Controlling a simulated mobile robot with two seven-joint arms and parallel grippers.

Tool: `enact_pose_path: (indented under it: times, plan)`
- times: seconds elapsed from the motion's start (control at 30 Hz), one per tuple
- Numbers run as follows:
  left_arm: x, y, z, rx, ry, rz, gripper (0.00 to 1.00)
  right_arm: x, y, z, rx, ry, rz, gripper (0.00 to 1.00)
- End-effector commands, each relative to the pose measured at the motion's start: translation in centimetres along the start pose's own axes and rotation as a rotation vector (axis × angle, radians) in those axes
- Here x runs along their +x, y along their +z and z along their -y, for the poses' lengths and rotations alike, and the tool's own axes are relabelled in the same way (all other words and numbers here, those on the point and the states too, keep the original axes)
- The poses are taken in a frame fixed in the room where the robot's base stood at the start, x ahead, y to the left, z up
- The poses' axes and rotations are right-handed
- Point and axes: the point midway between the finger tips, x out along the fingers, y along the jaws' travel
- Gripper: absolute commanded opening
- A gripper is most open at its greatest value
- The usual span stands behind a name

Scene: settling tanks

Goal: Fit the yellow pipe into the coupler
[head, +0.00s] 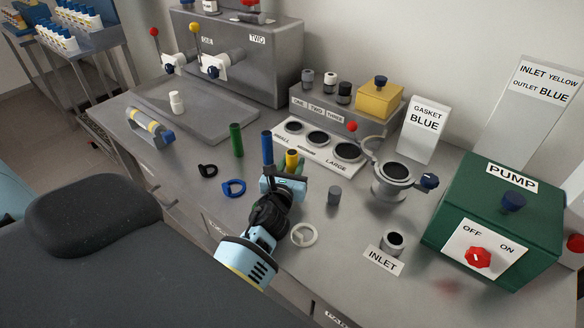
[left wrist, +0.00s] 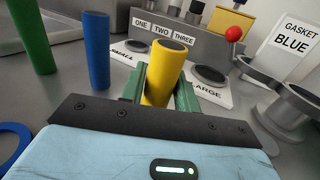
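The yellow pipe (head: 292,158) stands upright on the bench in the head view. It also shows in the left wrist view (left wrist: 162,74). My left gripper (head: 287,167) reaches down to it with its green fingers on either side of the pipe; whether they press on it I cannot tell. The pipe's lower part is hidden by the gripper. A short grey hollow fitting (head: 394,241), which looks like the coupler, stands behind the INLET label, to the right of my gripper and apart from it. My right gripper is not in view.
Blue (head: 267,147) and green (head: 236,140) pipes stand left of my gripper. A blue ring (head: 234,195), white ring (head: 304,241) and grey cylinder (head: 334,195) lie around it. A clamp-topped vessel (head: 392,186) and green pump (head: 490,225) stand to the right.

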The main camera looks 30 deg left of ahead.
Motion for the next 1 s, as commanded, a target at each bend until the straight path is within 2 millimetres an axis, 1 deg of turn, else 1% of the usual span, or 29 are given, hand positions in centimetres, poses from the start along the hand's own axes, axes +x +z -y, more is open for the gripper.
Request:
enact_pose_path:
  times: [0.03, 0.2, 0.47, 0.57, 0.8, 0.93, 1.0]
  plan:
    - [0.0, 0.0, 0.0, 0.000, 0.000, 0.000, 0.24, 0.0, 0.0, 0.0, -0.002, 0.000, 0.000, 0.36]
    - [0.0, 0.0, 0.0, 0.000, 0.000, 0.000, 0.03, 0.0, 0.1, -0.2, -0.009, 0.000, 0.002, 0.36]
    - [0.0, 0.4, 0.0, 0.000, 0.000, 0.002, 0.03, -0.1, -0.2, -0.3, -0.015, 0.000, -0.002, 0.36]
    - [0.1, 1.7, 0.0, 0.000, -0.002, 0.008, 0.03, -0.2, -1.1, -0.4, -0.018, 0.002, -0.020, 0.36]
    - [0.1, 6.8, 0.0, -0.001, -0.002, 0.020, 0.03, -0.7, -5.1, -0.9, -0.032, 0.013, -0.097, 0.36]
    - [0.0, 8.5, 0.0, 0.001, -0.002, 0.014, 0.03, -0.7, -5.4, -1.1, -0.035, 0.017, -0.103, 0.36]
    - [0.1, 9.0, 0.0, 0.001, 0.000, 0.009, 0.03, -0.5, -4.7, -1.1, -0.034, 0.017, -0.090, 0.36]
